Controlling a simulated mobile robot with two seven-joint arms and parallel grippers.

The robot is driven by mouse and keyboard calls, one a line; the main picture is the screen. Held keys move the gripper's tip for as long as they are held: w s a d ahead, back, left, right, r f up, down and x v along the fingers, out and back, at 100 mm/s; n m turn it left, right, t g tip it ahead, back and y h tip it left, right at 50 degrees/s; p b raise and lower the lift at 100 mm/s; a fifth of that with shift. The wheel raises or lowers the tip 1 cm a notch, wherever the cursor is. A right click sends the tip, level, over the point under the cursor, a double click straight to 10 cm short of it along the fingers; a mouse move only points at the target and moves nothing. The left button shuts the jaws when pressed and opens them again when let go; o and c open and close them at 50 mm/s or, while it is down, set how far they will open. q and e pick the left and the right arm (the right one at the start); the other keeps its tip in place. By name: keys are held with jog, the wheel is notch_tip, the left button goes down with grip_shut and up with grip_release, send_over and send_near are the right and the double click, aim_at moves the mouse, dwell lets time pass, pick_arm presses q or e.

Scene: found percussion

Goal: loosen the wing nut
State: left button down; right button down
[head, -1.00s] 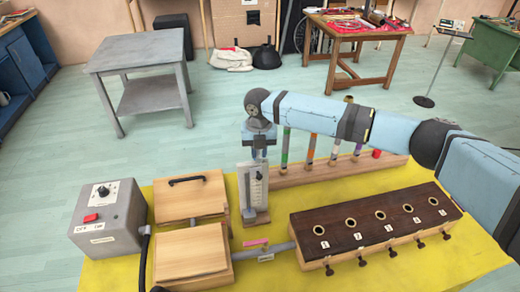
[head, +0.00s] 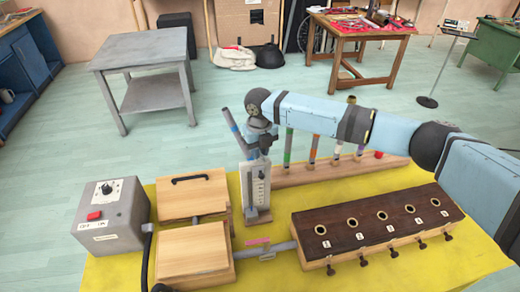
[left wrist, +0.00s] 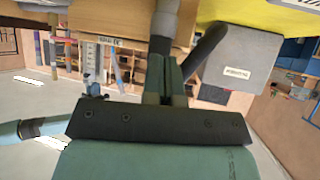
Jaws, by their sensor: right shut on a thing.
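My right gripper (head: 262,140) is shut on a grey tube with a blue band (head: 231,122), which leans up to the left. They are just above a pale upright stand with a scale (head: 256,185). Small dark screws (head: 394,253) line the front of a dark-topped block (head: 380,222) with several numbered holes; whether one is the wing nut is too small to tell. My left gripper (left wrist: 166,85) shows only in the left wrist view; its dark fingers look close together, but their opening is unclear.
A rack (head: 330,170) with several banded tubes stands behind the stand. Two wooden box tops (head: 194,250) and a grey control box (head: 110,222) with a red button and black cable are at left. Yellow cloth (head: 375,278) is bare in front of the block.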

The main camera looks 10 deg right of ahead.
jog(key=n, duration=0.3)
jog(key=shift+s+a, duration=0.1)
jog(key=shift+a, duration=0.1)
jog(key=c, duration=1)
grip_release()
